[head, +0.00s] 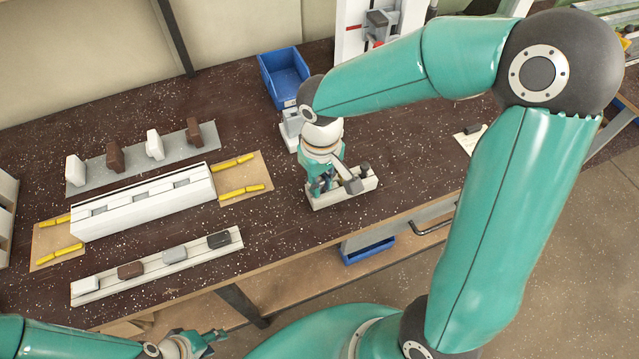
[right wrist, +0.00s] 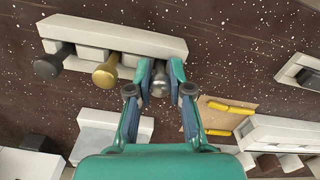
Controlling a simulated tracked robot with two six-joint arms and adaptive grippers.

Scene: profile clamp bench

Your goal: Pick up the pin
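A pale pin holder (right wrist: 110,33) carries a black pin (right wrist: 50,63), a gold pin (right wrist: 107,73) and a silver pin (right wrist: 160,84) in a row. In the head view, my right gripper (head: 321,182) is at the left end of the holder (head: 345,191). My left gripper (head: 216,343) is open and empty at the bottom edge, away from the bench.
A blue bin (head: 284,76) stands behind the holder. To the left are a white slotted profile (head: 145,203), a rail with several blocks (head: 155,266) and a grey plate with upright blocks (head: 140,160).

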